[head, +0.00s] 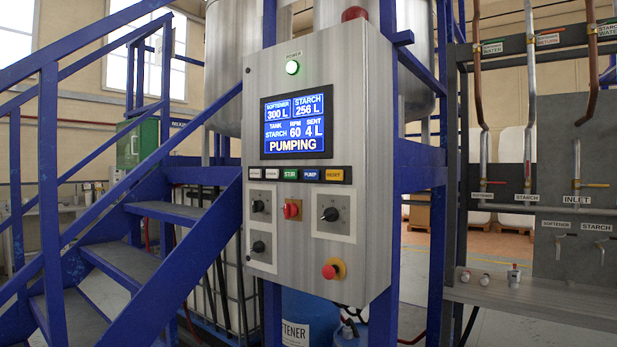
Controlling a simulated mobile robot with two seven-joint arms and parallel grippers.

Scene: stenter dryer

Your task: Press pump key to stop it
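The blue pump key (311,175) is in a row of keys on the front of the grey control cabinet (345,90). A green key labelled like "STIR" (290,174) is just left of it and a yellow reset key (334,175) just right. Neither of my grippers is in view.
Blue stairs with a railing (180,215) stand left of the cabinet. A red emergency button (330,271) and rotary knobs (330,214) sit below the keys. A pipe panel with valves (560,190) is at the right. Nothing blocks the cabinet front.

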